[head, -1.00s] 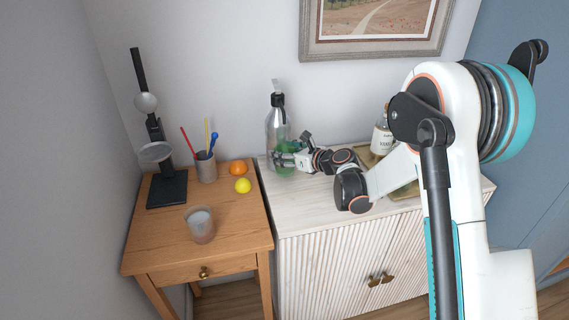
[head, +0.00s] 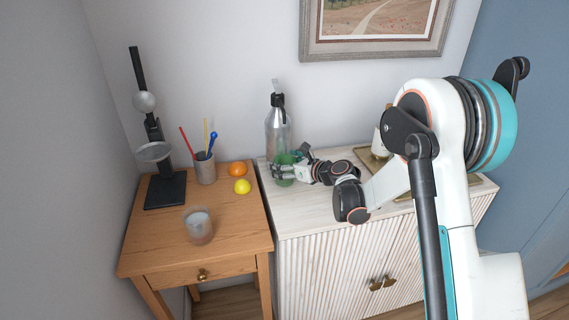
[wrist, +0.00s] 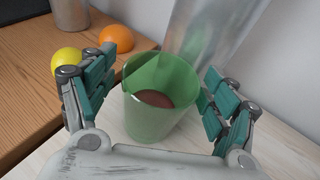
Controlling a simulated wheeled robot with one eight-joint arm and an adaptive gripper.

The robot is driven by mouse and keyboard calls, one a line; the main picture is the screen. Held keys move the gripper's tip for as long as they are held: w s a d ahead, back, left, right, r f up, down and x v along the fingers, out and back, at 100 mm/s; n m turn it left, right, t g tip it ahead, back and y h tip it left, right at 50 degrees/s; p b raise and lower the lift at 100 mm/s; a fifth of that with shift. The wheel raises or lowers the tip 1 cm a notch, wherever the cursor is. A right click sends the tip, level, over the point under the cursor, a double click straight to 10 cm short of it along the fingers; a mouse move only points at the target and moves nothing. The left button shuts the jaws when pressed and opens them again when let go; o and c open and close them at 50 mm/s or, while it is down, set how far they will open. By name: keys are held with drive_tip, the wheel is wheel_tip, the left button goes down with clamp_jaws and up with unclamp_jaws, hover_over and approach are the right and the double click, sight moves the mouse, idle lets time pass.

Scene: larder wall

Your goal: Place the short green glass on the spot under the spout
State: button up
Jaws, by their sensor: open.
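The short green glass (wrist: 160,118) stands upright on the pale cabinet top in the wrist view, between the spread fingers of my gripper (wrist: 166,62). I see gaps on both sides of it. A dark reddish-brown round patch shows inside or through the glass; I cannot tell which. In the head view the glass (head: 287,158) is partly covered by my gripper (head: 281,172), in front of a clear siphon bottle (head: 278,128) with a black head and spout. The bottle's lower part also shows behind the glass in the wrist view (wrist: 208,35). Any marked spot is not clearly visible.
The white ribbed cabinet (head: 310,212) has a tray (head: 368,152) at right, partly behind my arm. On the wooden table (head: 155,238) at left are an orange (head: 238,168), a lemon (head: 242,186), a pen cup (head: 205,170), a frosted glass (head: 198,228) and a black stand (head: 165,190).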

drive_tip(key=shift+s+d+r, duration=0.15)
drive_tip(key=shift+d+r, duration=0.05)
drive_tip(key=s+d+r+n+g+h+p, duration=0.1)
drive_tip(key=s+d+r+n, duration=0.35)
drive_tip(key=s, duration=0.25)
drive_tip(key=s+d+r+n+h+p, duration=0.1)
drive_tip(key=s+d+r+n+h, duration=0.1)
drive_tip(key=s+d+r+n, duration=0.45)
drive_tip(key=s+d+r+n+g+h+p, duration=0.1)
drive_tip(key=s+r+n, duration=0.15)
drive_tip(key=s, duration=0.55)
drive_tip(key=s+d+n+h, duration=0.3)
drive_tip(key=s+d+n, duration=0.2)
drive_tip(key=s, duration=0.6)
drive_tip(key=s+d+n+g+h, duration=0.1)
drive_tip(key=s+d+n+h, duration=0.2)
drive_tip(key=s+d+n, duration=0.2)
drive_tip(key=s+n, duration=0.3)
drive_tip(key=s, duration=0.3)
drive_tip(key=shift+d+r+h, duration=0.3)
drive_tip(key=shift+d+r, duration=0.05)
drive_tip(key=shift+d, duration=0.05)
